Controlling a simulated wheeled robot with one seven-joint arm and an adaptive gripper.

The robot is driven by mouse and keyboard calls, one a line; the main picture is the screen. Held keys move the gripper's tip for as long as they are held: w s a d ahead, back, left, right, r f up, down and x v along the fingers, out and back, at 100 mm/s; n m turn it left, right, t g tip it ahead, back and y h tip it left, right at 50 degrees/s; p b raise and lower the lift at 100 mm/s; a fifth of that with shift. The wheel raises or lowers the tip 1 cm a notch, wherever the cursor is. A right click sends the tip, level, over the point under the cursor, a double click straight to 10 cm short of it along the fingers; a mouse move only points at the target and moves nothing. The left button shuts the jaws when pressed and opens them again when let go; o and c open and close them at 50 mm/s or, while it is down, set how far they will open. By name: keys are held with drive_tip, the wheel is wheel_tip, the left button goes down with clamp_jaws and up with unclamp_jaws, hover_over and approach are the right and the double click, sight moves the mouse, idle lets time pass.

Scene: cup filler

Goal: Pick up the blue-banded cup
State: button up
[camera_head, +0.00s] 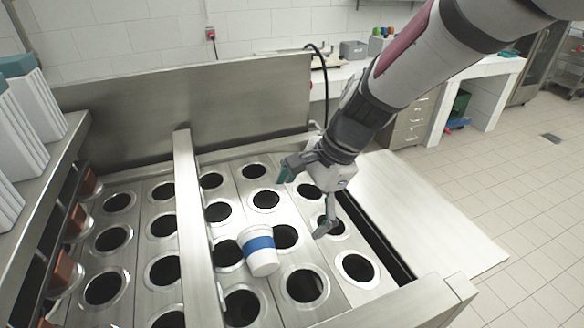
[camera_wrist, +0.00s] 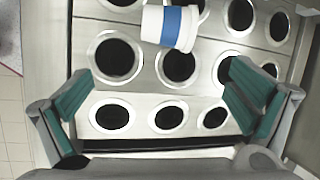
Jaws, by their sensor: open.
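The blue-banded cup (camera_head: 260,251) is white with a wide blue band. It lies tilted on its side on the metal plate with round holes (camera_head: 329,271), across the edges of some holes. In the wrist view the cup (camera_wrist: 152,25) is at the top middle, beyond my fingertips. My gripper (camera_head: 306,200) is above the plate, up and to the right of the cup in the head view. Its teal-padded fingers (camera_wrist: 158,92) are wide apart with nothing between them.
A metal bar (camera_head: 187,220) runs across the plate left of the cup. White stacks (camera_head: 28,105) stand on a shelf at the left. A tall metal panel (camera_head: 200,100) rises behind. A flat metal ledge (camera_head: 430,205) is at the right.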

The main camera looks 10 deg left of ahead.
sight(263, 244)
drive_tip(key=shift+m+g, duration=0.3)
drive_tip(key=shift+m, duration=0.5)
drive_tip(key=x, duration=0.4)
drive_tip(key=a+x, duration=0.1)
drive_tip(key=x, duration=0.8)
drive_tip(key=shift+w+a+r, duration=0.25)
drive_tip(key=shift+w+r, duration=0.1)
drive_tip(key=shift+w+a+p+x, duration=0.1)
drive_tip(key=shift+p+x, duration=0.25)
drive_tip(key=shift+x, duration=1.1)
drive_tip(key=shift+w+a+p+x, duration=0.15)
drive_tip(key=shift+p+x, duration=0.15)
drive_tip(key=shift+x, duration=1.15)
drive_tip(key=shift+c, duration=0.2)
drive_tip(key=c, duration=0.7)
